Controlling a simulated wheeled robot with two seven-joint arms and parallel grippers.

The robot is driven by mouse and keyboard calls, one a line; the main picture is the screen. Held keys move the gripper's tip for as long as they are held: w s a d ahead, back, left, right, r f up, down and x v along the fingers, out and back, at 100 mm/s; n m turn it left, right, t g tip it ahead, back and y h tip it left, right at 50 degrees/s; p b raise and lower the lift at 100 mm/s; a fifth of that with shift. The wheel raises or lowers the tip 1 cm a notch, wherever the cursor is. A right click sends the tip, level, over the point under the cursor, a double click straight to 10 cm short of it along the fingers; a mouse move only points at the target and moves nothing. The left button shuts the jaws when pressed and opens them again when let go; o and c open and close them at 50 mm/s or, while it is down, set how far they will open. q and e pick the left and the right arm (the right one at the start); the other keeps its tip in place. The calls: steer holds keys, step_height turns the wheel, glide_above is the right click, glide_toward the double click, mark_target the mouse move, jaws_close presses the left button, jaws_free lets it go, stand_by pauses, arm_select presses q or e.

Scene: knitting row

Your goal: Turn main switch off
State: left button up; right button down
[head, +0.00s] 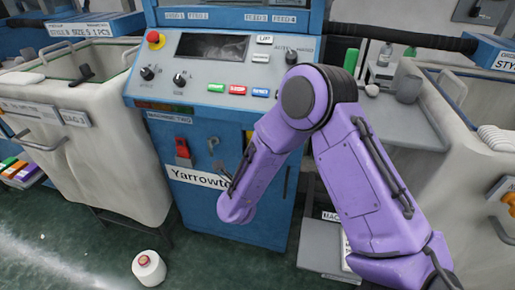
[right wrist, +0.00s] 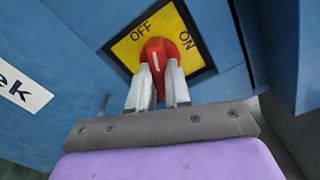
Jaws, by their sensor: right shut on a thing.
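The main switch is a red knob (right wrist: 157,50) with a white mark, on a yellow plate (right wrist: 124,52) lettered OFF and ON. The white mark points up between the two words, nearer OFF in the picture. My right gripper (right wrist: 158,78) is shut on the red knob, one finger on each side. In the head view my purple right arm hides the switch and the gripper's fingers. My left gripper is not in view.
The blue machine cabinet (head: 262,222) carries a Yarrowtek label (head: 196,178) and a control panel with a red emergency button (head: 155,38). Pale bins (head: 100,150) flank it. A yarn cone (head: 148,268) stands on the green floor at the front left.

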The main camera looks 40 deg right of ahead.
steer(key=shift+r+n+p, duration=0.1)
steer(key=shift+n+p, duration=0.4)
steer(key=n+p, duration=0.1)
steer(key=n, duration=0.1)
steer(key=shift+n, duration=0.4)
steer(key=shift+n+p, duration=0.3)
steer(key=c, duration=1.3)
jaws_free()
steer(key=p+v, duration=0.1)
steer(key=v, duration=0.5)
